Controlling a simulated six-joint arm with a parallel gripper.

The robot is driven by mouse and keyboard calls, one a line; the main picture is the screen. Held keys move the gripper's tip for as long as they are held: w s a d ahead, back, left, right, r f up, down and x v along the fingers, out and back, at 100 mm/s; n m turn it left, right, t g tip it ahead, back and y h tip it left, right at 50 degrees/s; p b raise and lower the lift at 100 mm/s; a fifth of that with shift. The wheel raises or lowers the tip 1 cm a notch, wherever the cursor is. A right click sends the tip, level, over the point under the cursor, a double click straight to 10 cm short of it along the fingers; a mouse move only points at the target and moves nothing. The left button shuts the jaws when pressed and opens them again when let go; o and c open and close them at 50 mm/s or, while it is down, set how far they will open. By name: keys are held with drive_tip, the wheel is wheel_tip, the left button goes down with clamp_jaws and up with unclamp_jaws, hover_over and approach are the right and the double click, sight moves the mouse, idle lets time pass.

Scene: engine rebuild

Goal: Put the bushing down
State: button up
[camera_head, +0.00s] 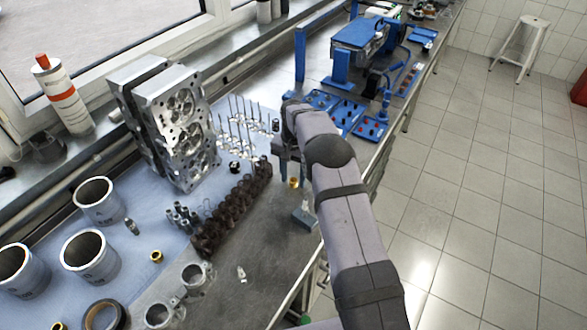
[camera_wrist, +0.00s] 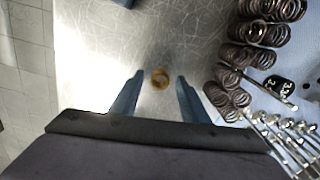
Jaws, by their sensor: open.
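The brass bushing (camera_head: 294,182) is on the bare metal bench top, to the right of the dark coil springs. In the wrist view the bushing (camera_wrist: 160,78) shows as a small ring, end-on to the camera, between the tips of my two fingers. My gripper (camera_head: 291,168) is open above the bench, its fingers pointing down around the bushing. In the wrist view a gap shows between the bushing and each finger of my gripper (camera_wrist: 159,80). How high the fingertips are above the bench is hard to tell.
Dark coil springs (camera_head: 233,213) stand in rows close by on the left; they also show in the wrist view (camera_wrist: 240,75). Cylinder heads (camera_head: 178,125) and liners (camera_head: 90,257) stand further left. Bare metal surrounds the bushing.

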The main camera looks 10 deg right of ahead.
sight(294, 182)
drive_tip(key=shift+r+b, duration=0.45)
drive_tip(key=shift+r, duration=0.2)
wheel_tip(294, 182, up, 11)
drive_tip(key=b, duration=0.3)
drive_tip(key=shift+s, duration=0.15)
drive_tip(key=s+n, duration=0.1)
drive_tip(key=s, duration=0.3)
drive_tip(key=s+n, duration=0.1)
drive_tip(key=s, duration=0.4)
drive_tip(key=s+a+n, duration=0.1)
drive_tip(key=s, duration=0.4)
drive_tip(key=shift+r+n, duration=0.25)
drive_tip(key=shift+n, duration=0.15)
drive_tip(key=s+f+n, duration=0.1)
drive_tip(key=s+f, duration=0.2)
drive_tip(key=s, duration=0.7)
drive_tip(key=s+f+n, duration=0.2)
drive_tip(key=s, duration=0.8)
drive_tip(key=shift+s+a+f, duration=0.2)
drive_tip(key=shift+s+f, duration=0.15)
drive_tip(key=shift+f, duration=0.05)
